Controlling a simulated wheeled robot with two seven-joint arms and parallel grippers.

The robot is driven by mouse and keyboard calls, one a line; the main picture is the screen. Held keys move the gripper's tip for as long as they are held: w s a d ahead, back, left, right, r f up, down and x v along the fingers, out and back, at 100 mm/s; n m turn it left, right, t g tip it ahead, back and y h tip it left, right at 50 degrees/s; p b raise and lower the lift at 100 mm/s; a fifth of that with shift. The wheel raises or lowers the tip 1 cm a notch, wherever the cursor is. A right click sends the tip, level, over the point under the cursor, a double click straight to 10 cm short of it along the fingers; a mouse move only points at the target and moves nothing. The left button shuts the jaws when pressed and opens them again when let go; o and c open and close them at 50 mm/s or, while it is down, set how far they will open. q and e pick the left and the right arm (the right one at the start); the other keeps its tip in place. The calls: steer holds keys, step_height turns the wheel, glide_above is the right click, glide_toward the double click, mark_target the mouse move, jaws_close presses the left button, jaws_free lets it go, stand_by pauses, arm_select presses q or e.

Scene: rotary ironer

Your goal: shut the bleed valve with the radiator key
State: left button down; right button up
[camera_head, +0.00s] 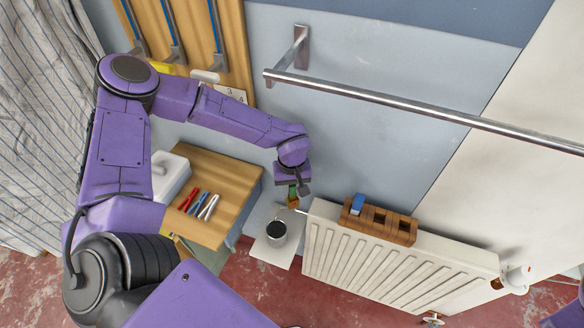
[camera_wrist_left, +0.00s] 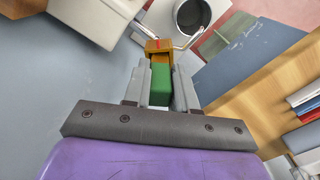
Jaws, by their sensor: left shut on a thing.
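My left gripper (camera_head: 293,190) is shut on a radiator key with a green grip (camera_wrist_left: 160,84) and a yellow-orange end with a red mark (camera_wrist_left: 158,47). The key also shows under the gripper in the head view (camera_head: 293,200). It is at the upper left end of the white radiator (camera_head: 390,270), where a thin silver spout (camera_head: 301,211) sticks out over a dark-mouthed cup (camera_head: 277,231). The key's end hides the bleed valve, so I cannot tell whether they touch. My right gripper is out of view.
A wooden block (camera_head: 402,229) with slots and a blue piece (camera_head: 357,203) sits on the radiator. A metal rail (camera_head: 400,103) runs along the wall above. A valve knob (camera_head: 518,276) is at the right.

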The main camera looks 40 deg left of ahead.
arm_select(q)
steer(key=shift+r+m+p, duration=0.1)
steer(key=shift+m+p, duration=3.55)
steer(key=shift+m, duration=0.45)
steer(key=c, duration=0.8)
jaws_free()
step_height(320, 180, up, 10)
steer(key=shift+r+b, duration=0.15)
steer(key=shift+b, duration=0.55)
steer(key=shift+d, duration=0.1)
